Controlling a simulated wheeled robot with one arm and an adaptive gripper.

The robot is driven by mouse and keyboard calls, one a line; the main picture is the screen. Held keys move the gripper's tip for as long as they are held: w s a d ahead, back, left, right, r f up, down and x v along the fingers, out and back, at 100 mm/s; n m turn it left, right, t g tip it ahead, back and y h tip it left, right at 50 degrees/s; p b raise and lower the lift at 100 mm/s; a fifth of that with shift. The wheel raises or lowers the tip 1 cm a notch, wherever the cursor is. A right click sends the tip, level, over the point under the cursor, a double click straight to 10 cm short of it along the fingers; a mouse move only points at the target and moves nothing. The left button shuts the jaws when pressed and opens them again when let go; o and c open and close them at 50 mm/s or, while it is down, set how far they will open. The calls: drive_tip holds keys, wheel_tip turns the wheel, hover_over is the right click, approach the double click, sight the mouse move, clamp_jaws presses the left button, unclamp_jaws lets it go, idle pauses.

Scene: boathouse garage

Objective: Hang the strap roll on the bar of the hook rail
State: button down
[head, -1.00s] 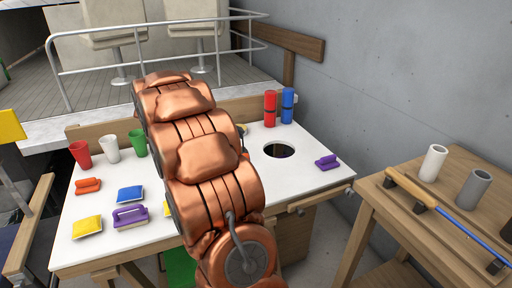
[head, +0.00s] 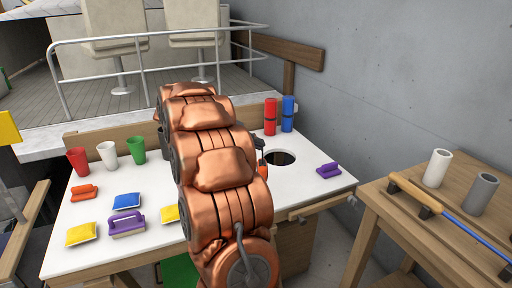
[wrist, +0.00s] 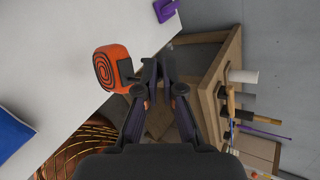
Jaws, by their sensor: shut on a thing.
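The strap roll (wrist: 113,68) is orange with dark spiral rings on its face. It shows in the wrist view at the left of my fingertips, with a dark tab reaching towards them. My gripper (wrist: 159,76) is shut on the strap roll at that tab side; the exact grip is hard to see. In the head view only a sliver of orange shows beside the dark gripper (head: 250,147), above the white table near its round hole. My copper arm hides the rest. I cannot make out the hook rail or its bar with certainty in either view.
The white table (head: 90,258) holds cups, pouches, purple-handled brushes and red and blue cylinders (head: 270,116). It has a round hole (head: 279,158). A wooden bench (head: 388,222) at the right holds two tubes and a blue-shafted pole. A grey wall stands behind.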

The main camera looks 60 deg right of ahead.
sight(259, 162)
drive_tip(key=shift+f+b, duration=2.1)
drive_tip(key=shift+f, duration=0.55)
drive_tip(key=shift+f+b, duration=0.65)
drive_tip(key=shift+b, duration=0.05)
drive_tip(key=shift+f, duration=0.2)
drive_tip(key=c, duration=1.2)
unclamp_jaws()
drive_tip(key=shift+c, duration=0.2)
drive_tip(key=shift+a, duration=0.1)
drive_tip(key=v, duration=1.2)
